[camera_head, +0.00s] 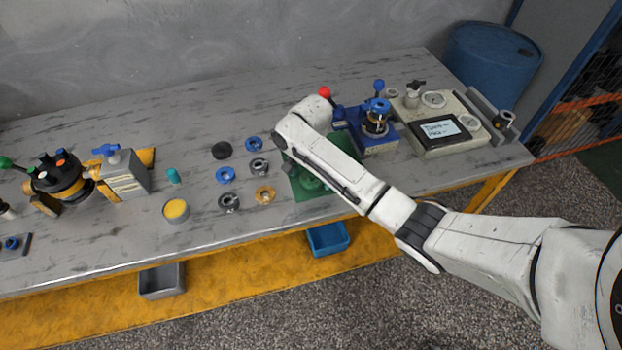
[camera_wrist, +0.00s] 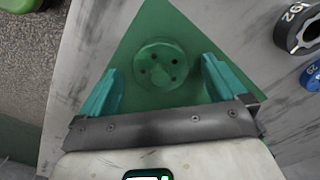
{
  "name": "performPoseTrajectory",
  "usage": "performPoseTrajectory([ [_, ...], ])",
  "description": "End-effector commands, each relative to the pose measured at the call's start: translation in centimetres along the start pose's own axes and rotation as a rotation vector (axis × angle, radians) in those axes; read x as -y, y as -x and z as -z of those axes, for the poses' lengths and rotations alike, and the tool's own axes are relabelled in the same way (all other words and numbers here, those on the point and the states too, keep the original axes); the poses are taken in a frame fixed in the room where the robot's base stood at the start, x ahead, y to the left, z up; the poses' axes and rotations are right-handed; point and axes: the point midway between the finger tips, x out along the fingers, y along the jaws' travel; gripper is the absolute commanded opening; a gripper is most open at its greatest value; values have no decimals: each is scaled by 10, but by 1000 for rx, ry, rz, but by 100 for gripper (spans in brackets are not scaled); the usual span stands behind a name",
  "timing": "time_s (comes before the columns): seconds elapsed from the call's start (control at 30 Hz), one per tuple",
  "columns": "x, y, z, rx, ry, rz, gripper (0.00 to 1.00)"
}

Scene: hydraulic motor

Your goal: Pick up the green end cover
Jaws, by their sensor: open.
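The green end cover (camera_wrist: 158,66) is a round disc with several dark holes. It lies flat on a green mat (camera_wrist: 170,22). In the head view the cover (camera_head: 309,183) is partly hidden by my arm, on the mat (camera_head: 338,140). My gripper (camera_wrist: 160,68) is open, with its two teal fingers on the left and right sides of the cover. Gaps show between each finger and the cover, and nothing is held. I cannot tell how far above the mat the fingertips are.
Several ring parts, such as an orange ring (camera_head: 265,194) and a blue ring (camera_head: 226,175), lie left of the mat. A blue fixture (camera_head: 372,135) and a device with a screen (camera_head: 440,130) stand to the right. A yellow-topped cup (camera_head: 176,210) stands farther left.

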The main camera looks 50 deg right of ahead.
Motion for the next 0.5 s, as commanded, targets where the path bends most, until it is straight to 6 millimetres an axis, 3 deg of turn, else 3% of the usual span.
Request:
performPoseTrajectory([
  [0.13,0,0,0,0,0,0,98],
  [0.5,0,0,0,0,1,1,63],
])
